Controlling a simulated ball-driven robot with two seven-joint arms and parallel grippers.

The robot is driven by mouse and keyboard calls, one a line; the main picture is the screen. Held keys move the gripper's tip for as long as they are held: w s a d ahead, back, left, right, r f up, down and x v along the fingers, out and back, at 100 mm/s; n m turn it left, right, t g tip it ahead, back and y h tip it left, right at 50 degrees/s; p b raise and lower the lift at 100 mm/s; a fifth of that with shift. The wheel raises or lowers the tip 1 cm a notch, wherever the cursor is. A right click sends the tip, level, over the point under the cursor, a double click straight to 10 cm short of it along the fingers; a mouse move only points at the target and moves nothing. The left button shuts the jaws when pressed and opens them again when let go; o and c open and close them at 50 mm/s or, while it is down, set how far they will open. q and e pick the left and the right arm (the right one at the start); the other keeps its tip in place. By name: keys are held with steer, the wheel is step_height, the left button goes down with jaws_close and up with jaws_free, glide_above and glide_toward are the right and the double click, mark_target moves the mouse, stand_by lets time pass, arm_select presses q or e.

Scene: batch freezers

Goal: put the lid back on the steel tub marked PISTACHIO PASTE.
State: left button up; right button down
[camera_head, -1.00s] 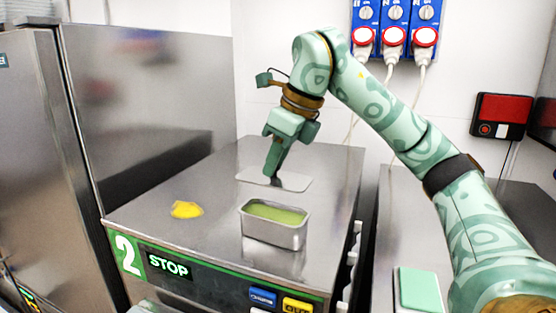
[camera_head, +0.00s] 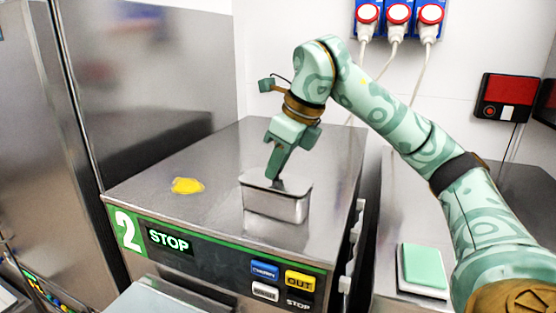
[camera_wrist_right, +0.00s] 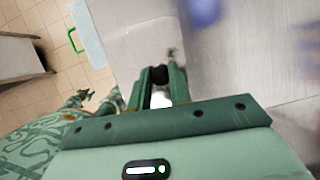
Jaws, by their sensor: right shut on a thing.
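The steel tub (camera_head: 272,205) stands on top of the freezer marked 2, near its front right. No marking on it can be read. A flat grey lid (camera_head: 296,186) lies over the tub's opening and hides the green paste. I cannot tell whether it rests on the rim or hovers just above. My right gripper (camera_head: 273,177) points down at the lid's middle, shut on it. In the right wrist view the fingers (camera_wrist_right: 161,82) have a small black piece between them, apparently the lid's knob. My left gripper does not show in the head view.
A yellow patch (camera_head: 187,185) lies on the freezer top (camera_head: 215,160), left of the tub. The top behind it is clear. A tall steel cabinet (camera_head: 150,80) stands at the left. A green-and-white block (camera_head: 424,267) lies on the lower right surface.

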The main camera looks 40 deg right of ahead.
steer(key=shift+r+p, duration=0.1)
steer(key=shift+p, duration=0.65)
stand_by(0.9)
steer(key=shift+f, duration=0.2)
stand_by(0.9)
steer(key=shift+p, duration=0.6)
stand_by(0.3)
steer(key=c, duration=0.7)
jaws_free()
steer(key=shift+r, duration=3.5)
